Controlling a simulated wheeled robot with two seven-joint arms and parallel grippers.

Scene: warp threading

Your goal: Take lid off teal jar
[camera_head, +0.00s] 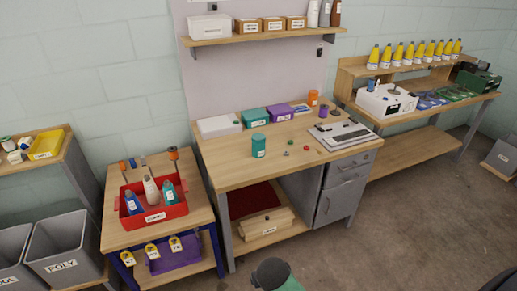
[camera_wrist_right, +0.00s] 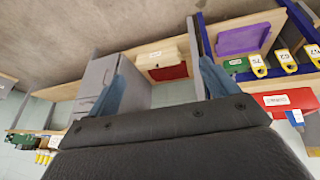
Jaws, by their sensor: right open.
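The teal jar (camera_head: 259,147) stands upright on the wooden workbench (camera_head: 225,172), near its front edge left of centre. Its top is the same teal and looks covered, but the lid's edge is too small to make out. My right gripper (camera_wrist_right: 163,85) shows in the right wrist view with its two bluish fingers apart and nothing between them. It points toward the bench's lower part, away from the jar, which is not in that view. My left gripper is not in view.
A red tray (camera_head: 153,206) with bottles sits on the lower left table. The bench top left of the jar is clear.

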